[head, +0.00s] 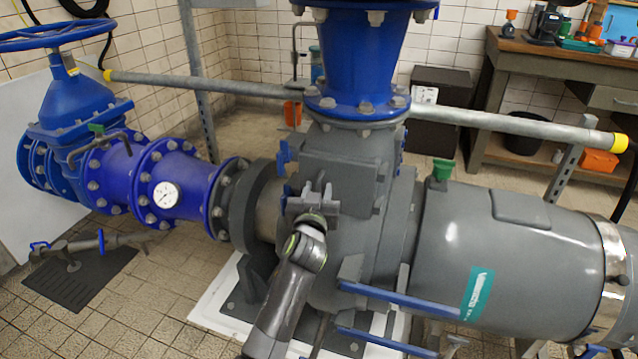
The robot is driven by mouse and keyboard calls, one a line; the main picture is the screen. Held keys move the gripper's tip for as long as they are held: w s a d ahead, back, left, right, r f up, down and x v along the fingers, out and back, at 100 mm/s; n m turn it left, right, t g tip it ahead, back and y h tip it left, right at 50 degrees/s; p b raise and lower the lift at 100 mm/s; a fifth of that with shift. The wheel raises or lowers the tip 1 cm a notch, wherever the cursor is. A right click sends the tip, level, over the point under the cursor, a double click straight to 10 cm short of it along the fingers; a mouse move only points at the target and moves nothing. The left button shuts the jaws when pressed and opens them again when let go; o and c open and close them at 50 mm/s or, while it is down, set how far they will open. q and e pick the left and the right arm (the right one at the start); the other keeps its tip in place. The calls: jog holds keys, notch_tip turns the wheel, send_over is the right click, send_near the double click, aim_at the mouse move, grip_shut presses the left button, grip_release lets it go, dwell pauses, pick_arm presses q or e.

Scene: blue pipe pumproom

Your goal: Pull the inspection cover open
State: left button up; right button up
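The grey pump housing (348,160) stands in the middle of the head view under a large blue flanged pipe. Its upper block has a flat grey face, which may be the inspection cover; I cannot tell its edges clearly. Small blue fittings (284,157) sit at its left side. My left gripper (317,188) is in front of the housing's lower left part, its fingers pointing up and away. Its fingers look close together, but whether they touch the housing or hold anything is unclear. My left arm hides part of the pump's base. My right gripper is out of view.
A grey motor (510,255) fills the right side. Blue bars (385,292) stick out low right of my arm. A grey rail (470,117) with yellow ends crosses behind the pump. Blue pipework with a gauge (165,195) is at left. A workbench (560,66) stands at the back right.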

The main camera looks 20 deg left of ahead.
pick_arm(q)
jog(key=shift+w, duration=0.1)
jog(key=shift+r, duration=0.1)
jog(key=shift+c, duration=0.2)
grip_shut()
